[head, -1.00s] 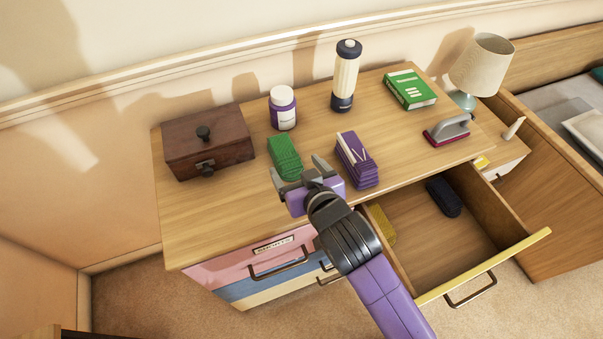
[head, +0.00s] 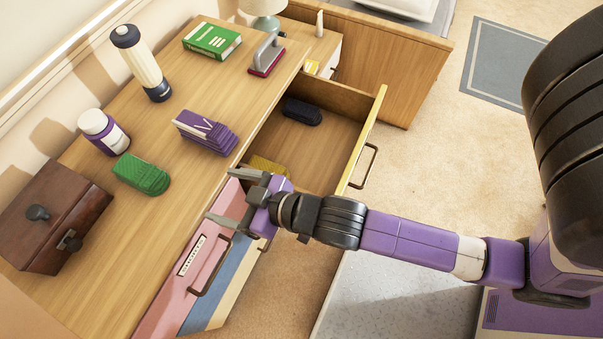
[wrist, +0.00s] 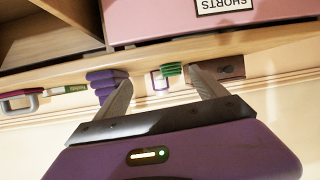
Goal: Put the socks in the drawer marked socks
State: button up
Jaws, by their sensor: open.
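A green folded cloth bundle (head: 141,174) and a purple folded bundle with white stripes (head: 206,132) lie apart on the dresser top (head: 190,185). The open drawer with a yellow front (head: 362,140) holds a dark navy bundle (head: 302,111) and a yellow bundle (head: 268,166), which my gripper partly hides. My gripper (head: 222,196) is open and empty at the dresser's front edge, by the pink drawer (head: 183,284). In the wrist view, the green bundle (wrist: 172,70) shows between the fingers and the purple bundle (wrist: 106,82) beside one. The pink drawer's label (wrist: 226,4) reads SHORTS, upside down.
A brown wooden box (head: 45,222), a purple-and-white jar (head: 103,132), a tall bottle (head: 141,62), a green book (head: 212,40), a grey-handled iron-like object (head: 266,54) and a lamp (head: 262,8) stand on the dresser. Blue (head: 222,288) and cream fronts sit below the pink one.

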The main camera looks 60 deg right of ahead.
jog(key=s+d+r, duration=0.1)
jog(key=s, duration=1)
jog(key=shift+d+t, duration=0.25)
jog(key=shift+t, duration=0.05)
jog(key=shift+o, duration=0.5)
jog(key=s+r+m, duration=0.1)
jog(key=s+r, duration=0.4)
jog(key=s, duration=0.4)
jog(key=shift+d+r+t+h, duration=0.25)
jog(key=shift+r+t+h, duration=0.15)
jog(key=shift+s+r, duration=0.25)
